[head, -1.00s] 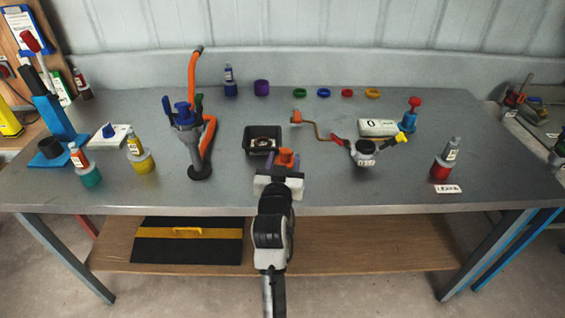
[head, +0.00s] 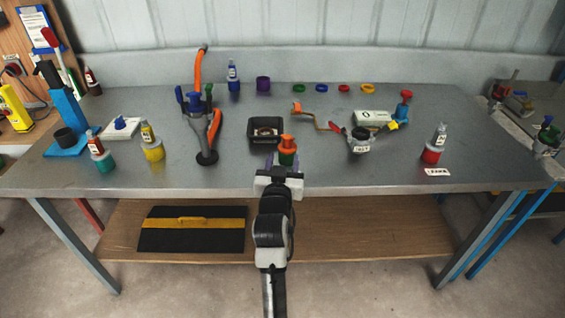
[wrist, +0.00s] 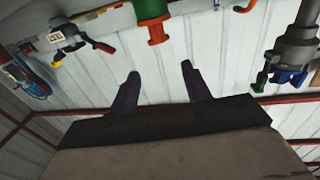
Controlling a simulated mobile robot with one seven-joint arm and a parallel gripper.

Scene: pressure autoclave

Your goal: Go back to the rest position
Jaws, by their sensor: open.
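My gripper (head: 281,164) is over the front part of the bench, its two dark fingers spread with nothing between them. In the wrist view the empty gap between the fingertips (wrist: 159,69) shows clearly. An orange and green piece (head: 287,146) stands just beyond the fingers. It also shows in the wrist view (wrist: 153,14), apart from the fingertips, with its top cut off by the frame edge.
The grey bench (head: 340,178) holds a black tray (head: 253,136), a stand with an orange hose (head: 207,157) to the left and a small gauge fitting (head: 360,147) to the right. Colored rings line the back. The bench's front strip is largely clear.

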